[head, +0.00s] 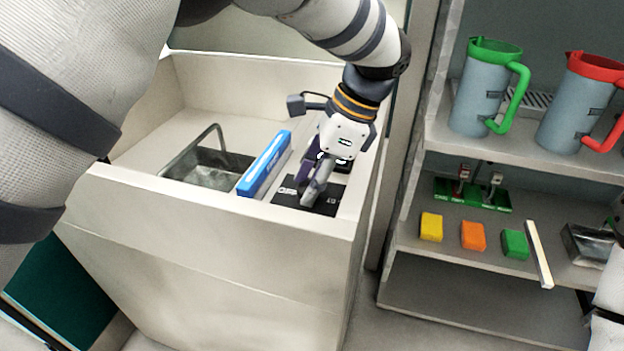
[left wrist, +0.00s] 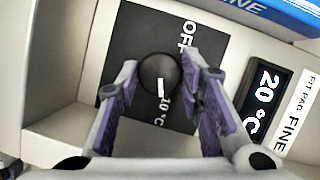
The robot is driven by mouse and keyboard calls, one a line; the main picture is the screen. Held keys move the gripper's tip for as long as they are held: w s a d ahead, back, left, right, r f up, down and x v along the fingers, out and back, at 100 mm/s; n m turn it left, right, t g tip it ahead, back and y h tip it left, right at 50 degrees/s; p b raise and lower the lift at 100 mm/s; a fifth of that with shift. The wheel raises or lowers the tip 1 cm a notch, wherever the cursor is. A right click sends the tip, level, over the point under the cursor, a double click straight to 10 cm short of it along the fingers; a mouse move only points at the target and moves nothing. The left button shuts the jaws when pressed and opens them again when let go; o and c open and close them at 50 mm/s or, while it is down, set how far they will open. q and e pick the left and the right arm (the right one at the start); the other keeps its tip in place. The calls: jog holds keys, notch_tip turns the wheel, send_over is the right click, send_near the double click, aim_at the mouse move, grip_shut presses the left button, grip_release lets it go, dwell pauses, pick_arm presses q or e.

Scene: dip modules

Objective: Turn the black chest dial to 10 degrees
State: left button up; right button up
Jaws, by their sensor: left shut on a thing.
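The black dial (left wrist: 157,72) is a round knob on a black panel (left wrist: 125,45) printed with OFF and 10 °C. Its white pointer mark (left wrist: 160,88) points toward the 10 °C print. My left gripper (left wrist: 162,85) is shut on the dial, with one purple-padded finger on each side. In the head view my left gripper (head: 312,192) reaches down onto the black panel (head: 325,207) at the right end of the chest (head: 215,228); there the fingers hide the dial. My right gripper is not in view.
A small display (left wrist: 262,100) reading 20 °C sits beside the panel. A blue box (head: 264,164) stands close to the left of the gripper, with a metal basket (head: 205,172) beyond it. Shelves at right hold a green-rimmed jug (head: 481,90), a red-rimmed jug (head: 575,105) and colored blocks (head: 473,236).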

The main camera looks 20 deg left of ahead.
pick_arm(q)
jog(key=o, duration=1.1)
jog(key=shift+o, duration=0.2)
jog(key=v, duration=1.2)
